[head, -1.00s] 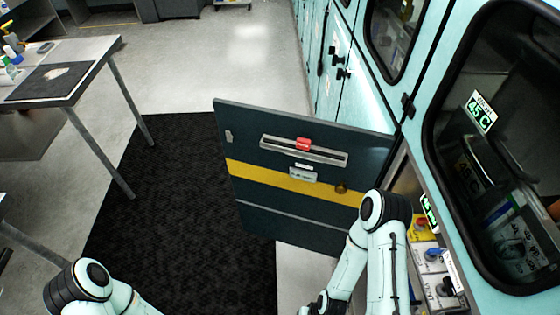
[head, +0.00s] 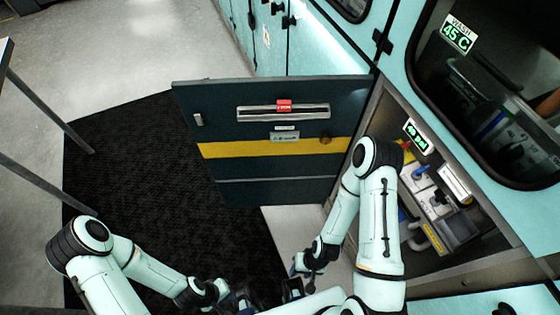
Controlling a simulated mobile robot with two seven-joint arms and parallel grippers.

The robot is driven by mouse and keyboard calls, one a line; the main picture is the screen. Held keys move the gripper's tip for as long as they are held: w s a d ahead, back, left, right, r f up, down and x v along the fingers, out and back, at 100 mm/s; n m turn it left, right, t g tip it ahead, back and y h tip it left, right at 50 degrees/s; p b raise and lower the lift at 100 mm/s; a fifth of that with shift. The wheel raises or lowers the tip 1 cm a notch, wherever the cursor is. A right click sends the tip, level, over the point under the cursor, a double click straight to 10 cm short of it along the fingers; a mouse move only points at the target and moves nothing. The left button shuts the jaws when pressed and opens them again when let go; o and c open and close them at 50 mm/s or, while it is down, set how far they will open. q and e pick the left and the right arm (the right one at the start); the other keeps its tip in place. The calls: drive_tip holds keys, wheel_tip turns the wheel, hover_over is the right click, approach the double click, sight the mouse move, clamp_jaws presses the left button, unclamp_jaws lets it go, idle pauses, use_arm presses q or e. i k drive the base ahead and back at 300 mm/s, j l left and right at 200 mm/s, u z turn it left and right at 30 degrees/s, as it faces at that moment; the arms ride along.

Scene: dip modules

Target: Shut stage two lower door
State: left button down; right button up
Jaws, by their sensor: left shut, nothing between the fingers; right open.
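The stage two lower door (head: 265,179) is a dark slate panel with a yellow stripe and a red-tagged bar handle (head: 284,106). It stands wide open, swung out from the pale blue cabinet, with its hinged edge at the right. The open compartment (head: 398,240) behind it shows pumps, pipes and a small green display. My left gripper (head: 240,299) is low in the picture, in front of the door's lower edge, small and dark, shut and empty. My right gripper (head: 293,286) is just right of it, open and partly hidden. Neither visibly touches the door.
An upper windowed door (head: 500,95) marked WASH 45 C is closed above the compartment. A black mat (head: 130,160) covers the floor left of the door. Table legs (head: 45,105) stand at the left edge. The mat area beside the door looks clear.

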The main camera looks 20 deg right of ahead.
sight(254, 163)
drive_tip(key=i+j+z, duration=0.15)
drive_tip(key=z, duration=0.15)
drive_tip(key=i+j+z, duration=0.1)
drive_tip(key=j+z, duration=0.5)
drive_tip(key=j, duration=0.15)
drive_tip(key=i+j+z, duration=0.1)
drive_tip(key=j+z, duration=0.2)
drive_tip(key=i+j+z, duration=0.1)
drive_tip(key=j+z, duration=0.45)
drive_tip(key=i+j+z, duration=0.15)
drive_tip(key=j+z, duration=0.65)
drive_tip(key=j, duration=0.2)
drive_tip(key=j+z, duration=0.4)
drive_tip(key=j, duration=0.15)
drive_tip(key=k+j+z, duration=0.1)
drive_tip(key=j+z, duration=0.65)
drive_tip(key=k+j+z, duration=0.15)
drive_tip(key=j+z, duration=0.15)
drive_tip(key=j, duration=0.15)
drive_tip(key=k+j+z, duration=0.15)
drive_tip(key=j+z, duration=0.2)
drive_tip(key=j, duration=0.1)
